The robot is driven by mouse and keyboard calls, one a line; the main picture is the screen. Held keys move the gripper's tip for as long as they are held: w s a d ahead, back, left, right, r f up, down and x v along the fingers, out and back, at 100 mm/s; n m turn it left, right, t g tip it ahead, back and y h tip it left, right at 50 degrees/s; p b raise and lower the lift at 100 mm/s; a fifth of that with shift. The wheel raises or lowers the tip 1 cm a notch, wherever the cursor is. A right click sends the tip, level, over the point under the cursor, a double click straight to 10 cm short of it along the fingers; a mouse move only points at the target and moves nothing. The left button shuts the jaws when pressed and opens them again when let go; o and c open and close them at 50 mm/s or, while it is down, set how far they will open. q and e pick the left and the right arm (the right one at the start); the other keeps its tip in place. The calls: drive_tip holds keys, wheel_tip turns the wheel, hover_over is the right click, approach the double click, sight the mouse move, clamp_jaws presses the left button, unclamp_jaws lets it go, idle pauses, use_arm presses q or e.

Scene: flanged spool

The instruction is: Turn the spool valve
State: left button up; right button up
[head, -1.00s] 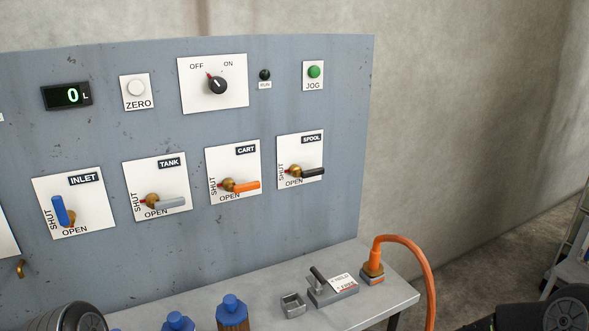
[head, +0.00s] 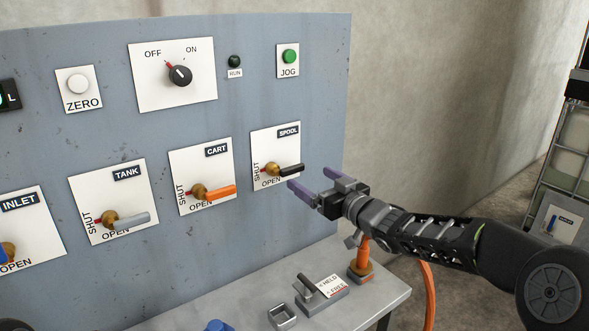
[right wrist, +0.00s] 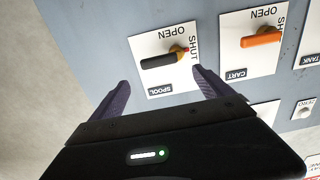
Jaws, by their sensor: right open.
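The spool valve has a black lever (head: 290,169) on a brass body (head: 270,169), mounted on a white plate labelled SPOOL (head: 276,150). Its lever lies roughly horizontal, pointing right, along the OPEN lettering; SHUT is written up the left side. My right gripper (head: 312,179) is open and empty, just right of and in front of the lever tip. In the right wrist view the black lever (right wrist: 158,61) shows beyond and between the two spread purple fingers (right wrist: 164,92), apart from them. My left gripper is not in view.
The cart valve's orange lever (head: 221,192) is to the left, then the tank valve's grey lever (head: 132,219). Below, a grey bench (head: 385,296) carries a HELD/FREE lever block (head: 321,290) and an orange hose plug (head: 361,262). Bare wall lies right of the panel.

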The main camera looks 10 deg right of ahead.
sight(294, 168)
drive_tip(key=p+x, duration=0.1)
drive_tip(key=x, duration=0.6)
drive_tip(key=shift+w+p, duration=0.3)
drive_tip(key=shift+p, duration=0.1)
drive_tip(key=shift+c, duration=0.5)
clamp_jaws()
